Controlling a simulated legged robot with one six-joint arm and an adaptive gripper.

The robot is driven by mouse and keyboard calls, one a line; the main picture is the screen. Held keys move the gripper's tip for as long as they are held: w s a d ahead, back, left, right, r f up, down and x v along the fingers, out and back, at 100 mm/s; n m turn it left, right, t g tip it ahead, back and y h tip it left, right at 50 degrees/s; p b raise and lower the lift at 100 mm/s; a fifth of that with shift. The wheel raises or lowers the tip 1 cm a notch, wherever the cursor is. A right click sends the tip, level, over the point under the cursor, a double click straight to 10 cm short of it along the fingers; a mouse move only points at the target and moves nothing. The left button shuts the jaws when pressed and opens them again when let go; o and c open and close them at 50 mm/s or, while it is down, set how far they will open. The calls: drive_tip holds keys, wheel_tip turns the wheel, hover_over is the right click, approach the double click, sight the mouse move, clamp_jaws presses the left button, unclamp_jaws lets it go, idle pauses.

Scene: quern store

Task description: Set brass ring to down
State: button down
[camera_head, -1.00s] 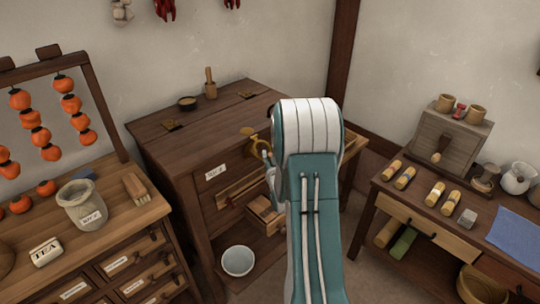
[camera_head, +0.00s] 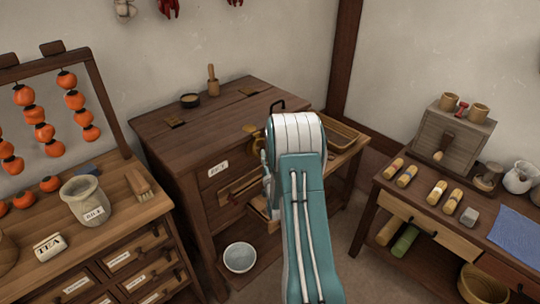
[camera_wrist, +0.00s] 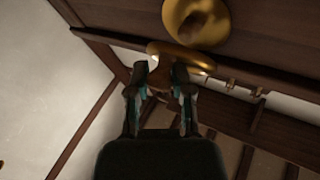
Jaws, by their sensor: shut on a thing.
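The brass ring (camera_wrist: 190,57) shows in the wrist view as a loop below its round brass plate (camera_wrist: 190,22) on the wooden chest. My gripper (camera_wrist: 160,72) is shut on the ring, with its two fingertips at the loop's lower left part. In the head view a bit of brass (camera_head: 249,130) shows at the chest's front edge. My gripper (camera_head: 265,163) is just below it there, and my arm hides most of the ring. How far the ring is turned cannot be told.
A cabinet (camera_head: 100,235) stands left, a low table (camera_head: 400,195) right. An open-topped tray (camera_head: 345,133) shows behind my arm.

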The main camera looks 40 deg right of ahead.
drive_tip(key=shift+w+a+f, duration=0.1)
drive_tip(key=shift+w+f, duration=0.15)
drive_tip(key=shift+f, duration=0.2)
drive_tip(key=shift+w+a+f, duration=0.1)
drive_tip(key=shift+w+f, duration=0.15)
drive_tip(key=shift+f, duration=0.2)
drive_tip(key=c, duration=0.8)
unclamp_jaws()
drive_tip(key=shift+w, duration=0.1)
drive_tip(key=shift+o, duration=0.2)
